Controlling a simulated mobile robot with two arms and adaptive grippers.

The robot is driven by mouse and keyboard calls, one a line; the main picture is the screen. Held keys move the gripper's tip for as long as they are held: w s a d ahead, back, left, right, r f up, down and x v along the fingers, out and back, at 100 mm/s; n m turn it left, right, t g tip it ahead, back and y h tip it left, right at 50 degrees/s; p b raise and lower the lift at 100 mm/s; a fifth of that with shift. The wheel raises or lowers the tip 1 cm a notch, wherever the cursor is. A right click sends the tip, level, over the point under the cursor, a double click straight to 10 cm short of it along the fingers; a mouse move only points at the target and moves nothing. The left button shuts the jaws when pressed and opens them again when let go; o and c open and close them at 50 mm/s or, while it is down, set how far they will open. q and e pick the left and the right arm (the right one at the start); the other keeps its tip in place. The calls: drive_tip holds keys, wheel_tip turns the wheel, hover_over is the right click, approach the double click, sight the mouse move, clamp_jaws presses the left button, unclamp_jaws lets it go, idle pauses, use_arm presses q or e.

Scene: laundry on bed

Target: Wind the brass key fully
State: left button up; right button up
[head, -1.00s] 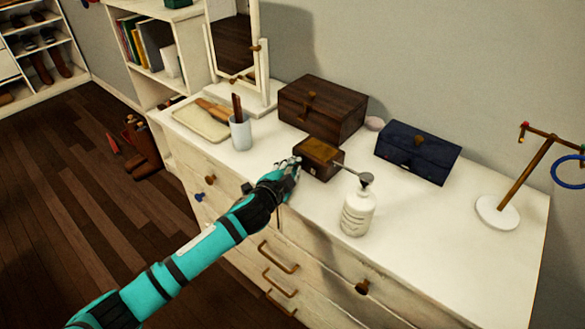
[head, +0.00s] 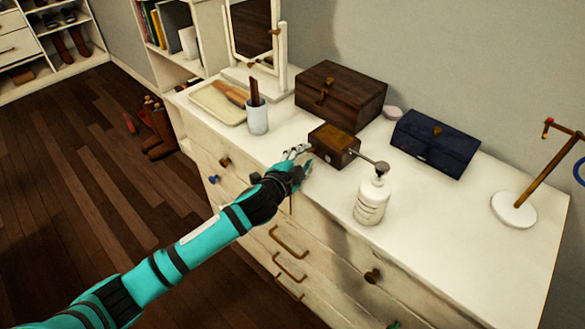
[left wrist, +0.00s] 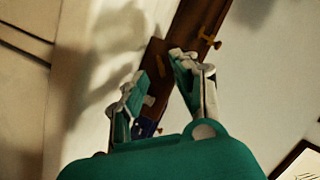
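A small brown wooden box with a brass-toned top (head: 333,142) stands on the white dresser top. My left gripper (head: 302,160) is at the near left side of this box, fingers pointing towards it. In the left wrist view the two fingers (left wrist: 160,68) are apart, with brown wood (left wrist: 154,56) seen beyond and between them. I cannot make out a brass key for certain; it may be hidden by the fingers. I cannot tell whether the fingers touch anything. My right gripper is not in view.
A larger dark wooden box (head: 340,98) and a navy box (head: 434,143) stand behind. A white cup (head: 257,118) is to the left. The dresser's right front (head: 450,240) is clear.

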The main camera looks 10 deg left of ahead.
use_arm(q)
drive_tip(key=v, duration=0.9)
drive_tip(key=shift+s, duration=0.15)
drive_tip(key=shift+a, duration=0.1)
